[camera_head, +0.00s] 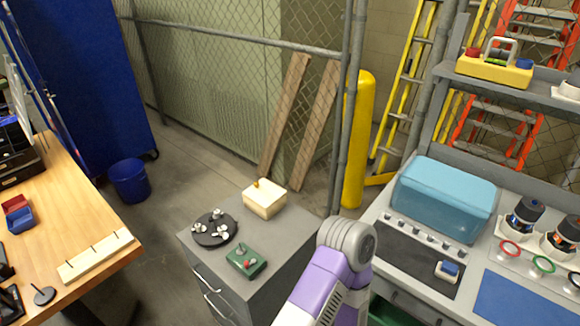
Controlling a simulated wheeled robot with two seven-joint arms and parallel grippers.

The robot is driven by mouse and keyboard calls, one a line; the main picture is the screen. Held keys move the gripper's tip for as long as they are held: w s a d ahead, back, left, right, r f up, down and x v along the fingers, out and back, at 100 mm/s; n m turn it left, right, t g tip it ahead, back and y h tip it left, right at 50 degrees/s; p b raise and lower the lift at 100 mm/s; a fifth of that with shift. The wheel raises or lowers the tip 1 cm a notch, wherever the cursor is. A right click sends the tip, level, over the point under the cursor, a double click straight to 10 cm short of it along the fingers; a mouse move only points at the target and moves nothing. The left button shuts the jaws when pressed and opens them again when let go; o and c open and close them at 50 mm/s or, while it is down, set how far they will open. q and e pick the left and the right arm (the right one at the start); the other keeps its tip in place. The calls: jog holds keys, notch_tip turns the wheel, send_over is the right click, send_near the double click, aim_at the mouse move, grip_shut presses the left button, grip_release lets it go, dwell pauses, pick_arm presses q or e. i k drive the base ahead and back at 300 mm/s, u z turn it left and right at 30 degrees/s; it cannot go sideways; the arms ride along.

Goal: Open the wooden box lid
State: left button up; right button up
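A small cream wooden box (264,201) stands at the back of a grey drawer cabinet (290,235). Its top is flat and pale, and it looks closed. A small orange-yellow knob (256,183) shows at its left back edge. A purple and grey link of one of my arms comes up from the bottom, in front of the cabinet's right side. Neither of my grippers shows in the head view.
A black round tray (205,238) with small pale parts and a green box (246,262) with a red knob sit on the cabinet. A wooden desk (85,215) is left. A workbench with a blue translucent tank (445,198) is right. A chain-link fence stands behind.

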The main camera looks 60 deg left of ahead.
aim_at(263, 193)
jog(key=i, duration=0.2)
jog(key=u, duration=2.85)
